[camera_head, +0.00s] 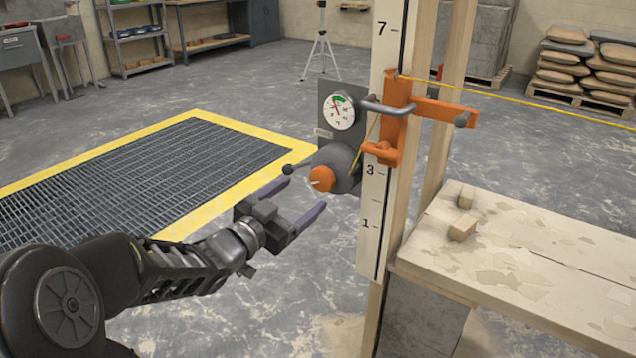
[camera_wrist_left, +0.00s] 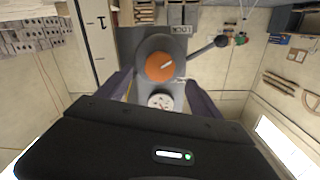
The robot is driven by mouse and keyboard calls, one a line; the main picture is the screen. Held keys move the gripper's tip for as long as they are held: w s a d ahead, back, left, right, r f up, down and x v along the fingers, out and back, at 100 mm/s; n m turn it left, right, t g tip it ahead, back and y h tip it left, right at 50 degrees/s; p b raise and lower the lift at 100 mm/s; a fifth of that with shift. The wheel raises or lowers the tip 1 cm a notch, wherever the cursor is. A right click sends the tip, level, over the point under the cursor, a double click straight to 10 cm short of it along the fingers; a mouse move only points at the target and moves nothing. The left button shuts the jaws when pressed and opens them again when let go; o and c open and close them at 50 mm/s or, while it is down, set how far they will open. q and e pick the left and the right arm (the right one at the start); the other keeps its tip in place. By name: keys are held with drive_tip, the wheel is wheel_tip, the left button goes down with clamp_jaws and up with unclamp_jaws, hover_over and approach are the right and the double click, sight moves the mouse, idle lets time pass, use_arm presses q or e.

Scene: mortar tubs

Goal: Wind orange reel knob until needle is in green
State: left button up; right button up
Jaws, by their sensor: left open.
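The orange reel knob (camera_head: 322,179), with a pale mark on its face, sits at the front of a dark grey reel (camera_head: 345,163) on the post. It also shows in the left wrist view (camera_wrist_left: 158,68), between and beyond the finger lines. A round white gauge (camera_head: 340,112) with a green sector at its top is on the grey plate above the reel; its small red needle seems to point up-left, but I cannot tell whether it is in the green. My left gripper (camera_head: 304,195) is open and empty, its fingers pointing at the knob, apart from it. My right gripper is not in view.
A lever with a black ball (camera_head: 288,169) sticks out from the reel, near the left fingers. An orange bracket (camera_head: 393,122) holds a yellow line on the numbered white board (camera_head: 373,215). A wooden bench (camera_head: 530,265) stands right. The floor grating (camera_head: 130,175) is left.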

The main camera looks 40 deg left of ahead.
sight(320, 182)
use_arm(q)
drive_tip(key=w+b, duration=0.1)
drive_tip(key=w, duration=0.5)
drive_tip(key=shift+f, duration=0.1)
drive_tip(key=shift+w, duration=0.55)
drive_tip(key=shift+c, duration=0.3)
drive_tip(key=c, duration=1.3)
drive_tip(key=m+b, duration=0.4)
drive_tip(key=shift+f+b, duration=0.15)
drive_tip(key=shift+b, duration=0.2)
drive_tip(key=shift+c, duration=0.2)
drive_tip(key=shift+m, duration=0.4)
drive_tip(key=shift+r, duration=0.2)
